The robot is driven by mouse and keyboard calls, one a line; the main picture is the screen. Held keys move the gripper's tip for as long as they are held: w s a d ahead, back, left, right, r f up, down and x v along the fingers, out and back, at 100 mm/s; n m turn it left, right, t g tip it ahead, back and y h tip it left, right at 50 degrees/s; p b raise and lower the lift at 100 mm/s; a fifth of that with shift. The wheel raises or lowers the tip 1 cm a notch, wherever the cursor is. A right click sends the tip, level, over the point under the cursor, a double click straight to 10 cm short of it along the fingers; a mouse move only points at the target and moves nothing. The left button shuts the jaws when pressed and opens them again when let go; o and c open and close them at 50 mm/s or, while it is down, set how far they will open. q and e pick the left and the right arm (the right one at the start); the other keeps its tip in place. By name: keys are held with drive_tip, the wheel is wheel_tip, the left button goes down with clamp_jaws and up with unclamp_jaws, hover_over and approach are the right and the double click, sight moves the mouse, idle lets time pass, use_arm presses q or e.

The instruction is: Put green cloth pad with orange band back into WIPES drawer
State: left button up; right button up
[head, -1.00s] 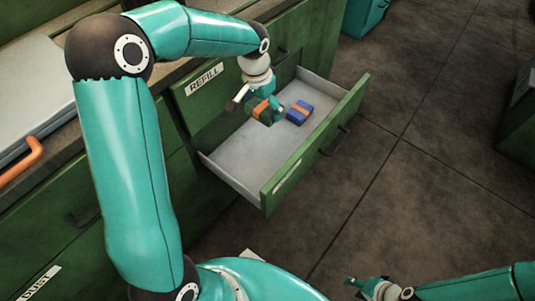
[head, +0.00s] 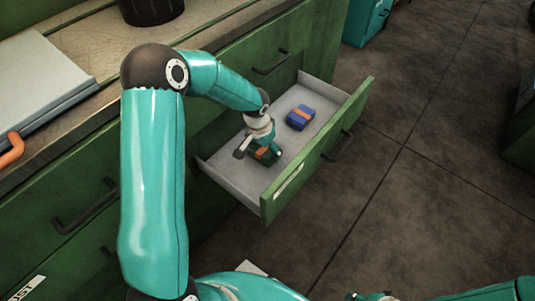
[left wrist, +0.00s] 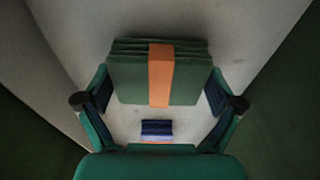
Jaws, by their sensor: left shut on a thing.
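The green cloth pad with an orange band (head: 265,155) is inside the open drawer (head: 318,153), toward its near left end and low by the floor. Whether it touches the floor I cannot tell. My left gripper (head: 259,151) is shut on the pad, with a finger on either side. In the left wrist view the pad (left wrist: 130,78) shows as stacked green layers between the fingers. The drawer's front label (head: 288,182) is too slanted to read. My right gripper (head: 365,297) is cut off at the bottom edge.
A blue pad with an orange band (head: 300,117) lies in the drawer toward the back right, apart from the green pad. The floor right of the drawer is clear.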

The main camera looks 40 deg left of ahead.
sight(260, 152)
use_arm(q)
drive_tip(key=shift+f, duration=0.5)
drive_tip(key=shift+f, duration=0.2)
drive_tip(key=o, duration=0.8)
drive_tip(key=shift+r, duration=0.1)
drive_tip(key=shift+c, duration=0.2)
drive_tip(key=shift+r, duration=0.25)
wheel_tip(260, 152, up, 12)
drive_tip(key=s+p, duration=0.1)
drive_tip(key=p, duration=0.2)
drive_tip(key=shift+s+f, duration=0.2)
drive_tip(key=shift+s, duration=0.2)
